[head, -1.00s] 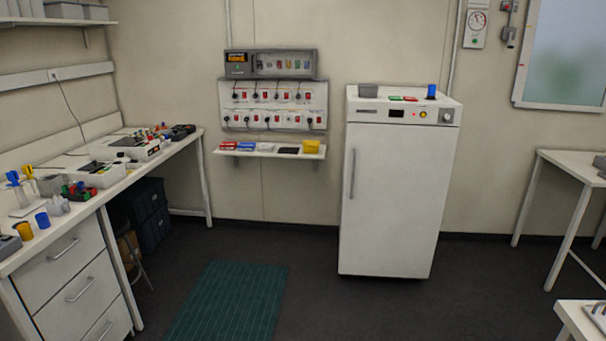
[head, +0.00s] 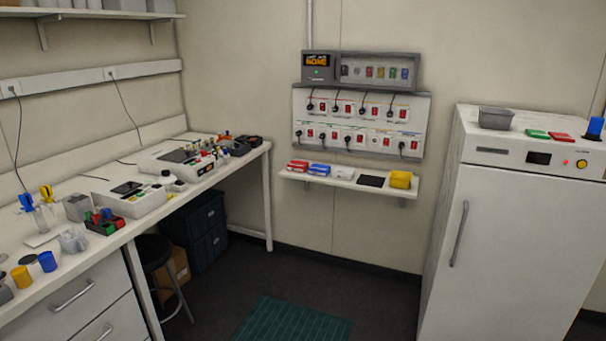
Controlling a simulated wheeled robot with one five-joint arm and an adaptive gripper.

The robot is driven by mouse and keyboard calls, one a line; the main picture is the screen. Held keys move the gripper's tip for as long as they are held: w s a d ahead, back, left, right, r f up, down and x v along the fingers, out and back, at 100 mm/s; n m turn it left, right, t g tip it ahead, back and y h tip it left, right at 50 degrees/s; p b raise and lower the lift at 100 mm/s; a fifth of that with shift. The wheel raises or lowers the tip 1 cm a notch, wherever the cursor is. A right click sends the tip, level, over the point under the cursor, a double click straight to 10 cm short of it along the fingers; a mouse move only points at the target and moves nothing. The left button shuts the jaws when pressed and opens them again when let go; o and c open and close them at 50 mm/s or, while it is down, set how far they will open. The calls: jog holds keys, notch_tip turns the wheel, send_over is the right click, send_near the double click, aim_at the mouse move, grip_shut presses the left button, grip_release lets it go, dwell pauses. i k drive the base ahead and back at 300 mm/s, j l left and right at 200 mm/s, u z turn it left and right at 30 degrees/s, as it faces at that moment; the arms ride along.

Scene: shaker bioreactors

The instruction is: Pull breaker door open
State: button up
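The breaker box (head: 362,71) is a grey wall-mounted box, high on the back wall near the middle of the head view. Its left part (head: 319,68) carries a small dark display with orange lettering and a green light. Its right part shows a framed window, apparently the door (head: 376,72), with several coloured switches behind it. The door looks shut. My gripper is not in the head view.
Below the box hang a socket panel (head: 359,123) with black plugs and cables and a shelf (head: 337,184) holding small boxes. A white cabinet (head: 515,235) stands at right. A cluttered bench (head: 25,262) runs along the left. Floor around the green mat (head: 292,322) is clear.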

aim_at(336, 81)
jog(key=i+u, duration=0.3)
jog(key=i, duration=0.15)
jog(key=i+l+u, duration=0.1)
jog(key=i+u, duration=0.15)
jog(key=i, duration=0.2)
jog(key=i+l+u, duration=0.15)
jog(key=i+u, duration=0.15)
jog(key=i, duration=0.15)
jog(key=i+l+u, duration=0.3)
jog(key=i, duration=0.15)
jog(key=i+l+u, duration=0.85)
jog(key=l, duration=0.2)
jog(key=l+u, duration=0.25)
jog(key=l, duration=0.15)
jog(key=i, duration=0.05)
